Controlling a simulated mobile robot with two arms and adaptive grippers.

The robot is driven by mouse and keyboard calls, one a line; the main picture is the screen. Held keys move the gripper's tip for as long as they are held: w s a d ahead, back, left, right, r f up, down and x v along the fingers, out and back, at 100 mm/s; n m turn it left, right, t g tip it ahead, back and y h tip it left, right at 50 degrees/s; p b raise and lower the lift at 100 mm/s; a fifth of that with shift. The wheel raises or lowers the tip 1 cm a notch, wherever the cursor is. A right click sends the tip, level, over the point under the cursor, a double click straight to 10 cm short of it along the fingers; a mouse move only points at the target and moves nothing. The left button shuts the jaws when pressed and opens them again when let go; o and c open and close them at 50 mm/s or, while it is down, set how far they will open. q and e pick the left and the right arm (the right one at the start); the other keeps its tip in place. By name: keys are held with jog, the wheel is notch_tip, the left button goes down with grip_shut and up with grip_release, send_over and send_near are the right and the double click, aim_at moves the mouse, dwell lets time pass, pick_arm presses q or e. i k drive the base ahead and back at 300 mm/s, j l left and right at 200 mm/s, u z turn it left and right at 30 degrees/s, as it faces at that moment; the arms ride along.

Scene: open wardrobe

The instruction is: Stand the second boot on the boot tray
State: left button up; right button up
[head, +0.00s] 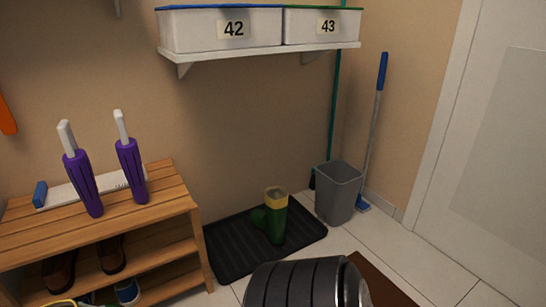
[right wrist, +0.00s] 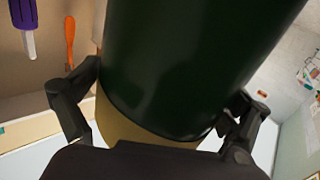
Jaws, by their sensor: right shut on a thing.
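One green boot with a yellow cuff (head: 276,217) stands upright on the black ribbed boot tray (head: 232,250), towards its right part. In the right wrist view my right gripper (right wrist: 165,112) is shut on another dark green boot (right wrist: 190,55), one finger on each side, close to its yellow cuff (right wrist: 125,130). The picture is inverted there, as the umbrella's white handle points down. The foot of the held boot is out of the picture. Neither this boot nor my right gripper shows in the head view. My left gripper is in neither view.
A grey bin (head: 338,193) stands just right of the tray. The wooden shoe bench (head: 180,195) with two purple umbrellas (head: 130,168) borders it on the left. A wall shelf (head: 260,50) with boxes hangs above. The tray's left part is bare.

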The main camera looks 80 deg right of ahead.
aim_at(233, 245)
jog(key=l+z, duration=0.4)
jog(key=i+l+z, duration=0.1)
jog(key=l+z, duration=0.15)
jog(key=z, duration=0.2)
jog(key=i+l, duration=0.1)
jog(key=l, duration=0.2)
jog(key=i+l+z, duration=0.15)
jog(key=l, duration=0.2)
jog(key=i+l+u, duration=0.1)
jog(key=l+u, duration=0.15)
jog(key=l, duration=0.15)
jog(key=l+u, duration=0.3)
jog(key=i+l, duration=0.05)
